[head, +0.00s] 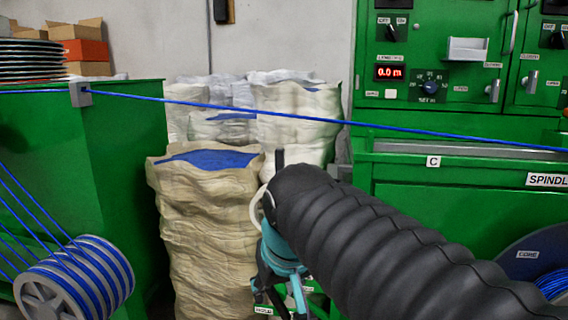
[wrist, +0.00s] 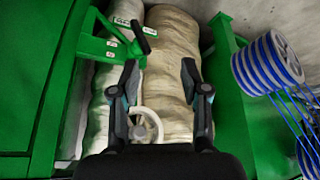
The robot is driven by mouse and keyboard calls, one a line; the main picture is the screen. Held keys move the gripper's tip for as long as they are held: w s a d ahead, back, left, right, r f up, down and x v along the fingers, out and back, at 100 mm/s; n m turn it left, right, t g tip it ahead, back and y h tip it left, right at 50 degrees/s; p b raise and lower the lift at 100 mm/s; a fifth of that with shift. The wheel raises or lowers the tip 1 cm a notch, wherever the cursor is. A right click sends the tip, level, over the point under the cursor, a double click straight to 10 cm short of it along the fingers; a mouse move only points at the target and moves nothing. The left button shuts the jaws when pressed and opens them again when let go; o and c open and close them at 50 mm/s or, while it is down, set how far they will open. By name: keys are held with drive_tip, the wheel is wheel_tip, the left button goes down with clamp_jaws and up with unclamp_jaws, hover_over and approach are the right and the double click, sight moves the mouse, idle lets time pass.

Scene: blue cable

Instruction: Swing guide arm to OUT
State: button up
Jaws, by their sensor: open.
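The likely guide arm (wrist: 112,44) is a green bar with small white labels at the upper left of the wrist view. A black handle (wrist: 143,28) stands at its right end. The label words are too small to read. My gripper (wrist: 160,68) is open, its two black fingers apart with no object held between their tips. The handle lies ahead of the left fingertip, apart from it in the picture. In the head view my gripper (head: 280,292) points down in front of the sacks, and my dark arm hides most of what lies behind it.
A pale spoked wheel (wrist: 145,125) shows beside the left finger. Tan sacks (head: 208,220) stand behind my gripper. A blue cable (head: 330,121) runs across above it. A blue-wound spool (head: 75,280) is at left, a green machine (head: 460,100) at right.

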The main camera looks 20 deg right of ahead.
drive_tip(key=w+d+r+m+h+p, duration=0.1)
drive_tip(key=w+d+r+m, duration=0.25)
drive_tip(key=w+r, duration=1.05)
drive_tip(key=m+g+h+p, duration=0.1)
drive_tip(key=m+g+p, duration=0.1)
approach(280, 166)
drive_tip(key=x, duration=0.7)
drive_tip(key=w+x, duration=0.1)
drive_tip(key=x, duration=0.3)
drive_tip(key=shift+w+d+r, duration=0.1)
drive_tip(key=shift+d+r, duration=0.05)
drive_tip(key=shift+d, duration=0.1)
clamp_jaws()
